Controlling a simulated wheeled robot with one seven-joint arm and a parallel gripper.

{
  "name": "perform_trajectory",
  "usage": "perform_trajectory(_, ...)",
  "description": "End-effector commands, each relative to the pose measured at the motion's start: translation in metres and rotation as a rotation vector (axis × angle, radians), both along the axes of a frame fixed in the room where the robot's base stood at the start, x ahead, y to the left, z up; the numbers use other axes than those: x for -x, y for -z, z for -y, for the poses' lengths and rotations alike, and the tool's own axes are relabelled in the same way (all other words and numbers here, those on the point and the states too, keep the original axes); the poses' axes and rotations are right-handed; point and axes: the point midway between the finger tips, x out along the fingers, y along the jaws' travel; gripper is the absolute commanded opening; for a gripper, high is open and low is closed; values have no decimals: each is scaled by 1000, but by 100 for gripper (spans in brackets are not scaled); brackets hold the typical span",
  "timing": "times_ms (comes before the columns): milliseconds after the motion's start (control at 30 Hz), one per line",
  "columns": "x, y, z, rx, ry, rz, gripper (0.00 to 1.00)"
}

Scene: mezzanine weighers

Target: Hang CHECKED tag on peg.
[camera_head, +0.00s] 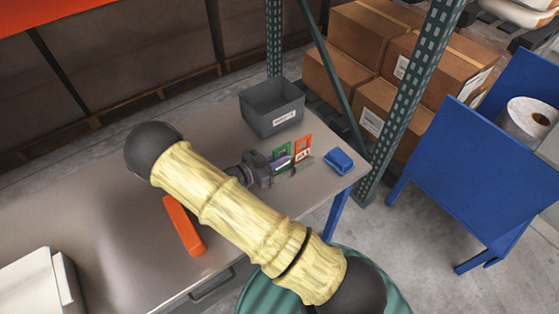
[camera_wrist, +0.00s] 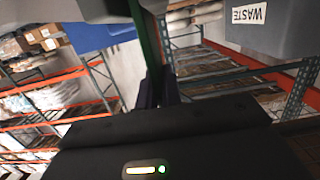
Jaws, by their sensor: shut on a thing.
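My gripper (camera_head: 283,163) is over the right part of the bench. It is shut on a green tag (camera_head: 284,149), whose lettering I cannot read. In the wrist view the green tag (camera_wrist: 145,38) shows nearly edge-on, as a green strip between the dark finger pads of my gripper (camera_wrist: 157,88). An orange tag with a white label (camera_head: 303,149) stands just right of the green tag in the head view; its print is too small to read. I cannot make out a peg; my gripper and the tags hide part of that spot.
A grey bin (camera_head: 272,108) stands behind the tags; in the wrist view a grey bin marked WASTE (camera_wrist: 260,32) is at the upper right. A blue block (camera_head: 339,161) lies near the bench's right end. An orange bar (camera_head: 184,226) lies left of my arm. A green rack post (camera_head: 408,98) rises behind.

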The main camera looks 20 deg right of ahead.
Motion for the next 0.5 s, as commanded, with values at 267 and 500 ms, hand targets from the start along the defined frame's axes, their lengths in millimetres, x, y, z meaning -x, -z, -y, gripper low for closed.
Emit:
perform_trajectory(267, 0, 12, 0, -1, 0, 1, 0)
perform_trajectory(500, 0, 16, 0, -1, 0, 1, 0)
